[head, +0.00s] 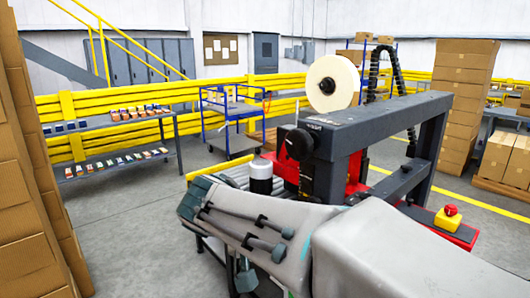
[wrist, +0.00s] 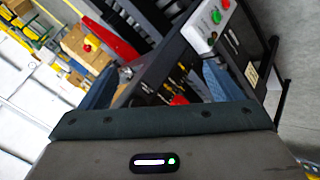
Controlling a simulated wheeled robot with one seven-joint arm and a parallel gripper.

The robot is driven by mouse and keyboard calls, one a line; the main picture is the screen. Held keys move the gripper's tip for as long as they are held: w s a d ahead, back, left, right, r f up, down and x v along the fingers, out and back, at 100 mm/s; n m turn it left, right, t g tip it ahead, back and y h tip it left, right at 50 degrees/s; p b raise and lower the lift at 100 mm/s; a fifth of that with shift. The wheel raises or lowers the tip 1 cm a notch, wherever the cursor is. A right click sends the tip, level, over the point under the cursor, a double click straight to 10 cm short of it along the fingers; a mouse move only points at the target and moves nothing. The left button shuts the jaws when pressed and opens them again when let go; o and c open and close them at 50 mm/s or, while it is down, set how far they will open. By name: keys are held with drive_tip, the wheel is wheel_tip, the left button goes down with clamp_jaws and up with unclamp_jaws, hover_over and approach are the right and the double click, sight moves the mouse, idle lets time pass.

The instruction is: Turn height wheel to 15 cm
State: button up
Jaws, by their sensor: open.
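A black round knob (head: 299,144), which looks like the height wheel, sits at the near end of the dark grey crossbeam (head: 385,120) of the machine in the head view. No height reading is legible. In the wrist view my gripper (wrist: 160,68) is open, with its two blue fingers wide apart and nothing seen held between them. Dark machine parts lie beyond the fingers, with a red knob (wrist: 180,100) low between them. I cannot tell whether the height wheel is in the wrist view.
A cream roll (head: 332,83) stands above the beam. A red emergency button on a yellow box (head: 448,217) is at the right. A control box with green and red buttons (wrist: 205,25) shows in the wrist view. Carton stacks (head: 25,190) stand left; grey floor is clear at centre-left.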

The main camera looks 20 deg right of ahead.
drive_tip(key=w+r+m+t+h+b, duration=0.1)
drive_tip(key=w+r+m+t+h, duration=0.1)
drive_tip(key=w+r+m+h, duration=0.25)
drive_tip(key=m+t+h+b, duration=0.1)
drive_tip(key=m+h+b, duration=0.1)
drive_tip(key=m+h, duration=0.2)
approach(294, 144)
drive_tip(key=p+x, duration=0.2)
drive_tip(key=x, duration=0.9)
drive_tip(key=c, duration=1)
